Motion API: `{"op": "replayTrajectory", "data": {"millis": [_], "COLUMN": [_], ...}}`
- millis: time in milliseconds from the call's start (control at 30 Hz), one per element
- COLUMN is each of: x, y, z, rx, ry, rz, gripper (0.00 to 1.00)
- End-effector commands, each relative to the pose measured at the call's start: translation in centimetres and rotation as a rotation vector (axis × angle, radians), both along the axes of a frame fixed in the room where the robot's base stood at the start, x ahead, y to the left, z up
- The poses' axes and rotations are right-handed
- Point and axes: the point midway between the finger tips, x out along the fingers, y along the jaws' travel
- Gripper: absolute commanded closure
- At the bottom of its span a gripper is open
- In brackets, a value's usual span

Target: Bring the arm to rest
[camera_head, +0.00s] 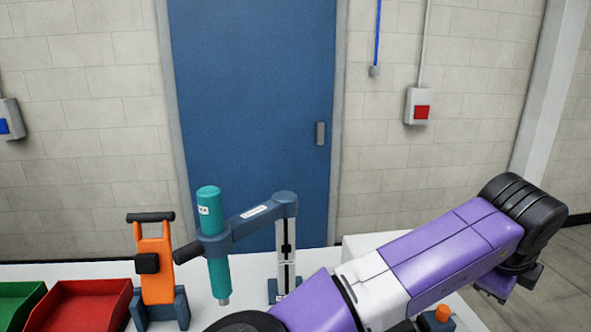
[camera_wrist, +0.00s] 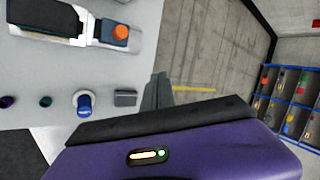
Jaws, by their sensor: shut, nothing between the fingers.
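My purple and white arm (camera_head: 430,255) stretches from the bottom middle to the right in the head view, raised over the white bench. Its far end bends down at a black joint near the right side. In the wrist view my gripper (camera_wrist: 158,91) shows as grey fingers beyond the purple wrist housing. The fingers are together and hold nothing. They point past the bench edge, with grey floor behind them. I cannot make out the fingers clearly in the head view.
The bench carries a green bin (camera_head: 18,300), a red bin (camera_head: 85,303), an orange tool in a stand (camera_head: 157,265) and a teal cylinder on a jointed bracket (camera_head: 215,255). An orange button (camera_wrist: 121,33) and blue knob (camera_wrist: 84,104) sit on it. Shelves (camera_wrist: 290,105) stand at right.

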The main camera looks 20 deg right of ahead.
Motion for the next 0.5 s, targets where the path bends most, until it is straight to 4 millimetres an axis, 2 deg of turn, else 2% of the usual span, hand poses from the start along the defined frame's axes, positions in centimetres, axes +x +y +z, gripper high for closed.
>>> {"op": "replayTrajectory", "data": {"millis": [100,267,367,500], "x": [0.0,0.1,0.6,1.9], "y": [-3.7,-7.4,-8.1,-7.0], "z": [3.4,9.6,13.8,18.7], "rx": [-0.238,-0.604,-0.839,-1.139], "ry": [0.047,0.156,0.245,0.369], "rz": [0.078,0.187,0.255,0.344], "gripper": [1.00,1.00,1.00,1.00]}}
